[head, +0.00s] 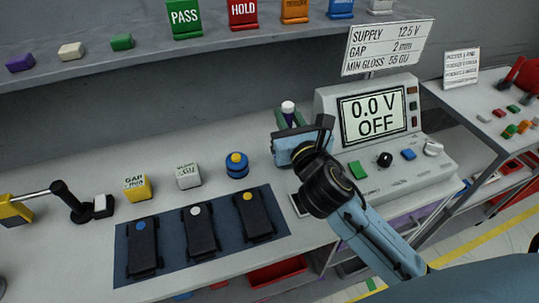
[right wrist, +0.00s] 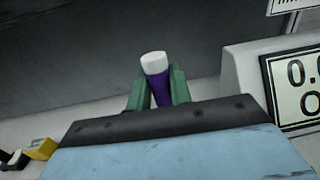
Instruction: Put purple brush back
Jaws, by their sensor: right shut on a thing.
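The purple brush (head: 288,106) has a white end and stands roughly upright near the back of the bench, left of the 0.0 V display unit. It also shows in the right wrist view (right wrist: 156,64), white end up and leaning slightly. My right gripper (head: 290,118) is shut on the brush, with a green finger on each side of it, also seen in the right wrist view (right wrist: 158,88). The brush's lower part is hidden behind the gripper, so I cannot tell whether it touches the bench. My left gripper is not in view.
The display unit (head: 326,101) stands close on the right. A blue mat (head: 172,266) with dark modules lies in front. A blue-yellow round piece (head: 236,166), white block (head: 188,176) and yellow block (head: 137,187) stand left of the gripper. A shelf (head: 145,56) overhangs behind.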

